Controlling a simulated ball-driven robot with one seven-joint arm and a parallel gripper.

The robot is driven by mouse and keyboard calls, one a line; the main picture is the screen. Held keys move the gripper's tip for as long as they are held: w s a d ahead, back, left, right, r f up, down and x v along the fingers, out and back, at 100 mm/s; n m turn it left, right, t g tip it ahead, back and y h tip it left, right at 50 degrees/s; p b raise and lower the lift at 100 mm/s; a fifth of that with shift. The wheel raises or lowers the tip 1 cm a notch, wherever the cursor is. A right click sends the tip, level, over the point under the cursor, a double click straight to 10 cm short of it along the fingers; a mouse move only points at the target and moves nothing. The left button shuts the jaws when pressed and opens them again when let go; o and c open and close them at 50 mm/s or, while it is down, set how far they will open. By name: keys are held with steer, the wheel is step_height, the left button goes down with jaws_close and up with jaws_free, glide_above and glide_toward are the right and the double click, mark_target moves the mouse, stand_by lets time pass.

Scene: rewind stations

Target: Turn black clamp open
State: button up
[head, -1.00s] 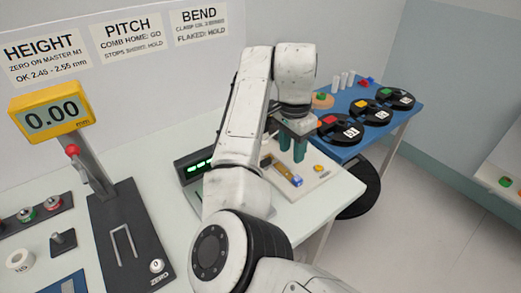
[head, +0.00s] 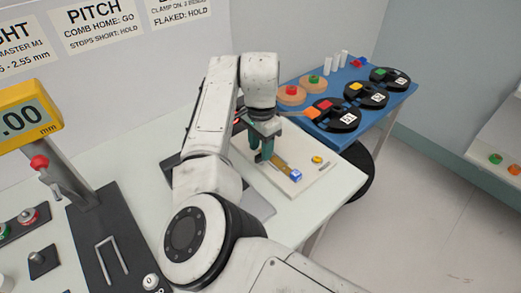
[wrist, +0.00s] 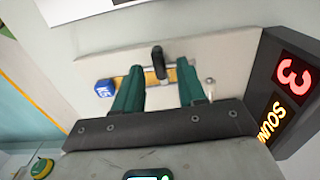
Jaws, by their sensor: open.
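The black clamp (wrist: 160,64) is a short dark lever in the wrist view, lying across a brass strip (wrist: 188,82) on a pale plate (wrist: 225,52). My gripper (wrist: 158,76) has two green fingers, spread apart, one on each side of the clamp. Gaps show between the lever and both fingers. In the head view, my gripper (head: 256,152) is low over the far left part of the plate (head: 318,160), at the end of the brass strip. The clamp there is mostly hidden by the fingers.
A blue cube (wrist: 105,92) sits at one end of the strip. A dark display box (wrist: 290,90) with red lit characters stands close to the gripper's right in the wrist view. A yellow button (head: 317,160) is on the plate. A blue table (head: 395,100) with black reels stands behind.

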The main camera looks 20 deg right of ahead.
steer(key=shift+f, duration=1)
jaws_close()
